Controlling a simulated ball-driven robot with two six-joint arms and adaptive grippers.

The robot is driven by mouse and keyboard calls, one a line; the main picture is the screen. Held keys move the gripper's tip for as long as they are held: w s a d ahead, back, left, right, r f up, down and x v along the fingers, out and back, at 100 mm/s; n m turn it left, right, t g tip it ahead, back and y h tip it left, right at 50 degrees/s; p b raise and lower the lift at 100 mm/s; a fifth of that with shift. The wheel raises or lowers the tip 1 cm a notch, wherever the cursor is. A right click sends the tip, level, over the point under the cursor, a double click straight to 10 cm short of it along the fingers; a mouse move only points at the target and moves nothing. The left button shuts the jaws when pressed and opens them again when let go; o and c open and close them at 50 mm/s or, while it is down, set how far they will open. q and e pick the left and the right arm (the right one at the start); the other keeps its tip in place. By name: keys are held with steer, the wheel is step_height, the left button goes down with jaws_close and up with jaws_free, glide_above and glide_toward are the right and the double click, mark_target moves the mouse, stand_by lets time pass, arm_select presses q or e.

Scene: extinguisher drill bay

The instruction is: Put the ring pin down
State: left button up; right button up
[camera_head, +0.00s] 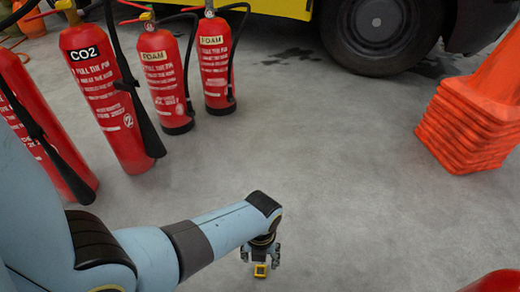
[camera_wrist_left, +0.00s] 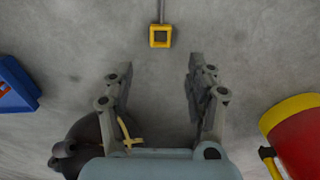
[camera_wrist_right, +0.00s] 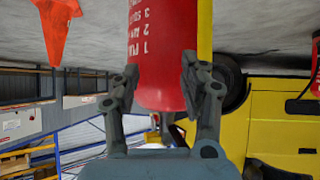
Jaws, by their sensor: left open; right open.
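The ring pin, a small square yellow ring (camera_wrist_left: 160,37) with a thin grey pin, lies on the grey floor in the left wrist view. The yellow ring also shows in the head view (camera_head: 261,271), just below my left gripper (camera_head: 261,255). My left gripper, also in its wrist view (camera_wrist_left: 157,75), is open and empty, with the ring beyond its fingertips and apart from them. My right gripper (camera_wrist_right: 158,82) is open in its wrist view, its fingers at either side of a red cylinder (camera_wrist_right: 156,45) with white lettering. I cannot tell whether they touch it.
Several red extinguishers, among them a CO2 one (camera_head: 108,100) and a foam one (camera_head: 214,65), stand at the left. Stacked orange cones (camera_head: 470,125) stand at the right. A vehicle wheel (camera_head: 378,30) is at the back. The middle floor is clear.

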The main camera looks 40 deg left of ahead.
arm_select(q)
steer(key=shift+w+r+p, duration=0.1)
steer(key=shift+r+p, duration=0.5)
steer(key=shift+r, duration=0.6)
arm_select(e)
steer(key=shift+w+d+r+g, duration=0.15)
steer(key=shift+w+r+g, duration=0.45)
steer(key=shift+r+g, duration=0.25)
steer(key=shift+f, duration=0.1)
arm_select(q)
steer(key=s+a+r+n+t, duration=0.2)
steer(key=s+r+n+t, duration=0.2)
steer(key=r+n, duration=0.8)
steer(key=s+a+r+n+t, duration=0.1)
steer(key=s+r+n+t, duration=0.3)
steer(key=r+n, duration=0.8)
steer(key=s+n, duration=0.1)
steer(key=n, duration=0.2)
steer(key=shift+s+a+n+t, duration=0.3)
steer(key=shift+s+a+n, duration=0.1)
